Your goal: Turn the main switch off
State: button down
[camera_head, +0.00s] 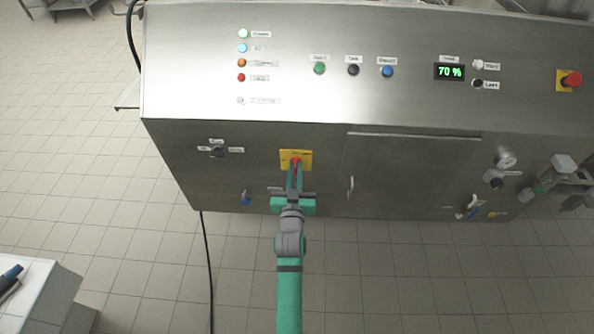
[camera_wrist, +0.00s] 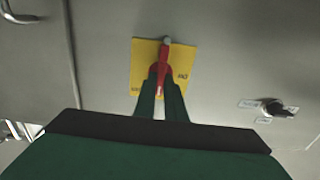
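The main switch (camera_head: 296,160) is a red rotary handle on a yellow plate (camera_head: 305,154), low on the front of the steel machine. In the wrist view the red handle (camera_wrist: 165,52) stands lengthwise in the picture, across the middle of its yellow plate (camera_wrist: 183,62). My gripper (camera_head: 296,172) is at the switch from the near side. In the wrist view its two green fingers (camera_wrist: 161,80) lie on either side of the handle, with no clear gap at the tips. The fingers hide the lower part of the handle. The plate's lettering is too small to read surely.
A black selector knob (camera_head: 217,152) is left of the switch; it also shows in the wrist view (camera_wrist: 274,107). A cabinet door (camera_head: 410,175) with a handle is to the right. A red emergency button (camera_head: 571,79) is far right. The tiled floor (camera_head: 100,200) at left is mostly clear.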

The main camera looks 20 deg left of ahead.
jog(key=shift+d, duration=0.15)
jog(key=n, duration=0.4)
jog(key=shift+w, duration=0.1)
jog(key=n, duration=0.4)
jog(key=shift+n, duration=0.4)
jog(key=n, duration=0.4)
jog(key=shift+a+n, duration=0.2)
jog(key=shift+n, duration=0.1)
jog(key=shift+f+n, duration=0.2)
jog(key=shift+n, duration=2)
